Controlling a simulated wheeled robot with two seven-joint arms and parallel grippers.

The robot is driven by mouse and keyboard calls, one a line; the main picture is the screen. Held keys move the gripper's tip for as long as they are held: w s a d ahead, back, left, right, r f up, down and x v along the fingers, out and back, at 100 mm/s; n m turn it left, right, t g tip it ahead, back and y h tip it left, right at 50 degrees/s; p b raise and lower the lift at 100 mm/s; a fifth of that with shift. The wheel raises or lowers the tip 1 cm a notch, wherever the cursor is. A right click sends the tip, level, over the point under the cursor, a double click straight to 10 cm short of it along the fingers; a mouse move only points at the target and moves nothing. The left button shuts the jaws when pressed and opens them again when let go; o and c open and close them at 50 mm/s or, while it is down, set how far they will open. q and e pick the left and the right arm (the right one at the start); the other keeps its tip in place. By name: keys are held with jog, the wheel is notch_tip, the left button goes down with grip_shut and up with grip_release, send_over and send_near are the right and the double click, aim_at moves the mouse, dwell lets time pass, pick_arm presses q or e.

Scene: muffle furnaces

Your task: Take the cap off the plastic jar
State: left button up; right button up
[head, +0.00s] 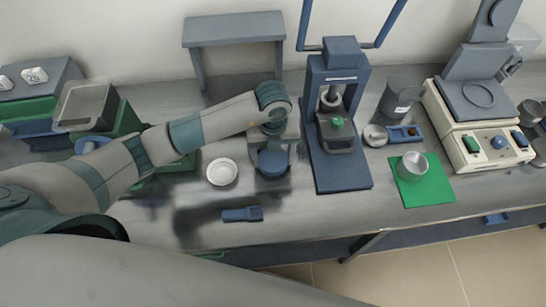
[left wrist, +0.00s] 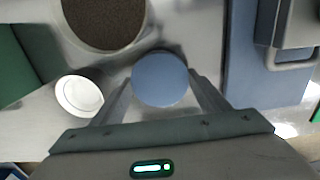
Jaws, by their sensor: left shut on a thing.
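The round blue cap (head: 273,163) is below my left gripper (head: 272,146) in the head view. In the left wrist view the cap (left wrist: 160,78) lies between the two fingers of my left gripper (left wrist: 161,84), seen from above. The fingers are shut on it, one at each side. The jar's body is hidden under the cap and the gripper, so I cannot tell whether the cap still sits on it. My right gripper is not in view.
A white dish (head: 222,172) stands left of the cap. A blue press (head: 340,160) stands close on the right. A blue handheld item (head: 242,214) lies near the front edge. A grey stand (head: 235,29) is behind. A green mat (head: 430,190) with a metal cup is farther right.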

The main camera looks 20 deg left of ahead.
aim_at(273, 160)
pick_arm(q)
jog(key=shift+f, duration=0.85)
jog(key=shift+f, duration=0.2)
jog(key=o, duration=1.1)
jog(key=shift+r, duration=0.1)
jog(key=shift+o, duration=0.2)
jog(key=shift+r, duration=0.15)
notch_tip(273, 160, up, 12)
jog(key=p, duration=0.8)
jog(key=shift+p, duration=0.4)
